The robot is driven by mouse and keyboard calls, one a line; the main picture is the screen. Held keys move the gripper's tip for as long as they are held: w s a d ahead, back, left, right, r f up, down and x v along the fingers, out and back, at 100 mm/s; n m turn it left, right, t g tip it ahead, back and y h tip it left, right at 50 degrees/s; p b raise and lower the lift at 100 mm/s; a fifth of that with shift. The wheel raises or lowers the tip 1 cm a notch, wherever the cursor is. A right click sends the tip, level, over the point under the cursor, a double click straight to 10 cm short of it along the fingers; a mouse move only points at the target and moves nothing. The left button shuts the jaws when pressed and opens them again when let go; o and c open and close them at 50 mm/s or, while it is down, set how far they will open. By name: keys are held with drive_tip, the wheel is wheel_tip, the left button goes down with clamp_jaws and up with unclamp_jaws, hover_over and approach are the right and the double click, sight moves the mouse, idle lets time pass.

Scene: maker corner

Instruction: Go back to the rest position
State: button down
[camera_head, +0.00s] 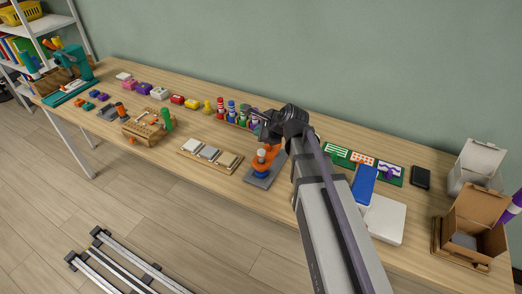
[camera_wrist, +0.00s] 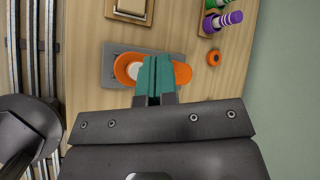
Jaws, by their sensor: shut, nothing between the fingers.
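My gripper (camera_wrist: 155,80) shows in the wrist view with its two teal fingers together and nothing between them. It is over an orange device (camera_wrist: 183,74) on a grey base plate (camera_wrist: 112,50), and its fingers hide part of that device. I cannot tell from the wrist view how far above the device it is. In the head view the orange device (camera_head: 262,160) stands on the table beside my arm, and the fingers are hard to make out there.
The wooden table (camera_head: 215,185) holds a tray of blocks (camera_head: 182,148), several colored figures, green boards (camera_head: 337,155), a blue box (camera_head: 364,184), a white box (camera_head: 386,220) and an open cardboard box (camera_head: 470,225). A teal machine (camera_head: 72,65) is at far left. Floor rails (camera_head: 125,265) lie in front.

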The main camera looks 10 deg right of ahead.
drive_tip(key=shift+s+f+n, duration=0.1)
drive_tip(key=shift+s+n, duration=0.05)
drive_tip(key=shift+n, duration=0.45)
drive_tip(key=s+f+n+g+h, duration=0.2)
drive_tip(key=s+n+g, duration=0.2)
drive_tip(key=s+n, duration=0.5)
drive_tip(key=s+f+n+g+h, duration=0.2)
drive_tip(key=s+f+n+g, duration=0.1)
drive_tip(key=s+n, duration=0.6)
drive_tip(key=shift+s+d+n+g+h, duration=0.3)
drive_tip(key=shift+n+g, duration=0.2)
drive_tip(key=shift+n, duration=0.3)
drive_tip(key=shift+a, duration=0.1)
